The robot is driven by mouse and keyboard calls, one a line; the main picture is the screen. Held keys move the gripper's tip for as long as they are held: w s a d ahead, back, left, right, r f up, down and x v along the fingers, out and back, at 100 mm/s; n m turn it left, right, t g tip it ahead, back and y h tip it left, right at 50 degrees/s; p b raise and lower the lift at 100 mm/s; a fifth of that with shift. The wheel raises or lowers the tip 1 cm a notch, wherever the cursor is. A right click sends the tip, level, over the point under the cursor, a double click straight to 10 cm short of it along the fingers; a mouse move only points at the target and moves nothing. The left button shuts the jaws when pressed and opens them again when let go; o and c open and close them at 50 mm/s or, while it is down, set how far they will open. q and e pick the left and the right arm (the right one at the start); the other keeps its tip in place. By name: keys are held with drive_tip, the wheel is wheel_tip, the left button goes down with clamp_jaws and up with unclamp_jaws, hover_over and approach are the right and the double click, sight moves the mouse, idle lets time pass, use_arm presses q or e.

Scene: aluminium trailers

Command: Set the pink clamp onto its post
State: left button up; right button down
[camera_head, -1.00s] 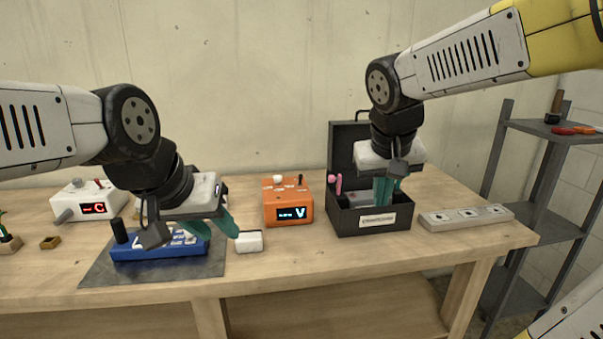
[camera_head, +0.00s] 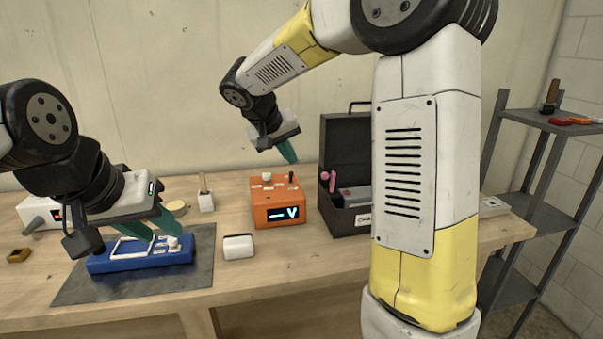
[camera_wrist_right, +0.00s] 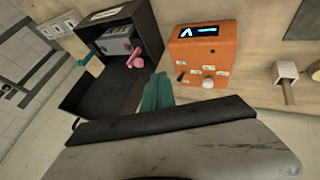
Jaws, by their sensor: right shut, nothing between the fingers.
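A small pink piece, likely the pink clamp (camera_head: 328,179), shows at the left side of the open black box; it also shows in the right wrist view (camera_wrist_right: 135,59). I cannot tell whether it is on a post. My right gripper (camera_head: 288,151) is shut and empty, raised above and behind the orange box; its teal fingers show in the right wrist view (camera_wrist_right: 157,92). My left gripper (camera_head: 165,233) has its teal fingers apart, low over the blue block (camera_head: 140,260). Their contact with the block is unclear.
The orange box (camera_head: 279,207) with a lit display stands left of the black box (camera_head: 345,220). A white block (camera_head: 238,247) lies in front. The blue block is on a dark mat (camera_head: 85,285). A grey shelf (camera_head: 545,205) stands right. My right arm hides part of the bench.

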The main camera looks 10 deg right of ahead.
drive_tip(key=w+d+f, duration=0.5)
drive_tip(key=d+f, duration=0.3)
idle(0.4)
drive_tip(key=shift+d, duration=0.1)
